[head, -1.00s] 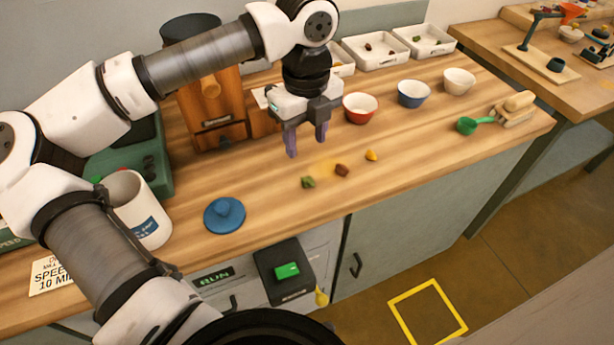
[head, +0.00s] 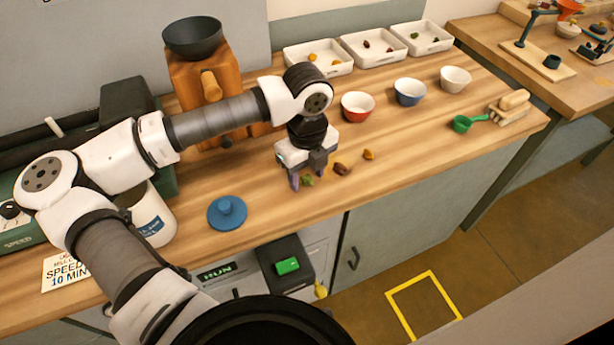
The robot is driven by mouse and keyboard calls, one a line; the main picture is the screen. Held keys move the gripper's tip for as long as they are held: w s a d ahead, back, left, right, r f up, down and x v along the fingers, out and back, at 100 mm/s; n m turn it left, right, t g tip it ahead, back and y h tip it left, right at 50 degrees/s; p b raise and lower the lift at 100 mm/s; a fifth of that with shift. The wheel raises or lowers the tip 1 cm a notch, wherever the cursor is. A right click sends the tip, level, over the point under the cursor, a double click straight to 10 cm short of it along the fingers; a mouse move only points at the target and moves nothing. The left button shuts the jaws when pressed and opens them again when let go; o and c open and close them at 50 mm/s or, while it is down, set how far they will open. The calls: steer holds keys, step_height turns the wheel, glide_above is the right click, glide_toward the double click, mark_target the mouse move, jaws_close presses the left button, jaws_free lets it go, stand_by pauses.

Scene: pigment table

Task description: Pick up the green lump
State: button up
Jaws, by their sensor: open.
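The green lump (head: 307,180) lies on the wooden table near its front edge. It is small and dark green, and partly hidden by my gripper. My gripper (head: 302,183) points down at the lump with its fingers open, low over the table. One finger shows to the left of the lump; the other is close by it on the right. I cannot tell whether the fingers touch it.
A blue lid (head: 227,213) lies left of my gripper. Red (head: 357,107), blue (head: 410,92) and white bowls (head: 455,79) stand behind to the right. A green scoop (head: 463,123) lies further right.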

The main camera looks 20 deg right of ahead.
jaws_close()
